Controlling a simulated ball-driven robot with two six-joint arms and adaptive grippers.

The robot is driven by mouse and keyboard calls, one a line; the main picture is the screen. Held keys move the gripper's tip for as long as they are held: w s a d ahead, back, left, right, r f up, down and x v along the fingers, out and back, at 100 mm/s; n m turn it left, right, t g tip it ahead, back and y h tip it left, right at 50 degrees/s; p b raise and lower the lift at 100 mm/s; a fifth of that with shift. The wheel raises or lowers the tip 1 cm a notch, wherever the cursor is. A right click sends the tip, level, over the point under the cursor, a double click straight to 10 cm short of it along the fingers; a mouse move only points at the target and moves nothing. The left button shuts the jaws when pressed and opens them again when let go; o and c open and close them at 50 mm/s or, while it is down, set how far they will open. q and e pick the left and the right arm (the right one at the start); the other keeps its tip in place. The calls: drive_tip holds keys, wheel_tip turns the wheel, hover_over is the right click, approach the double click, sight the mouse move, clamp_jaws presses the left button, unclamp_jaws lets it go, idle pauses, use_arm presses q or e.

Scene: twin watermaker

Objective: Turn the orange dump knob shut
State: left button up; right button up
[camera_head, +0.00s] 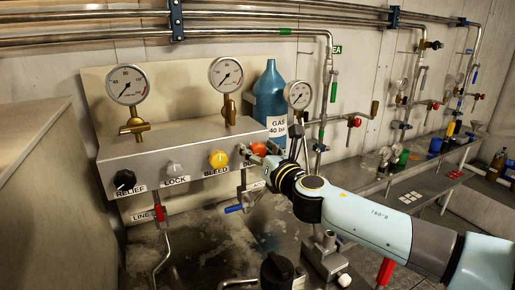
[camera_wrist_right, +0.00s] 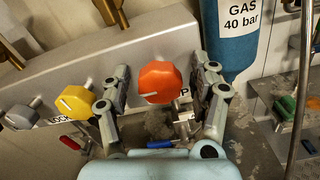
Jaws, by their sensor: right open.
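The orange dump knob (camera_head: 258,149) is at the right end of the grey panel, its label mostly covered by my right gripper (camera_head: 256,155). In the right wrist view the orange knob (camera_wrist_right: 160,80) is faceted, with a short white mark pointing left. The open fingers of my right gripper (camera_wrist_right: 161,74) stand on either side of it, with a visible gap at each side. I cannot tell how deep the knob sits between them. My left gripper is not in view.
The yellow bleed knob (camera_head: 218,159) is close by on the left, beside the grey lock knob (camera_head: 174,167) and black relief knob (camera_head: 124,181). A blue gas bottle (camera_head: 270,95) stands behind the panel. A blue-handled valve (camera_head: 234,209) hangs below.

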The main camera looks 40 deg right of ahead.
drive_tip(key=shift+w, duration=0.2)
drive_tip(key=shift+c, duration=0.4)
drive_tip(key=shift+s, duration=0.1)
drive_tip(key=c, duration=1.1)
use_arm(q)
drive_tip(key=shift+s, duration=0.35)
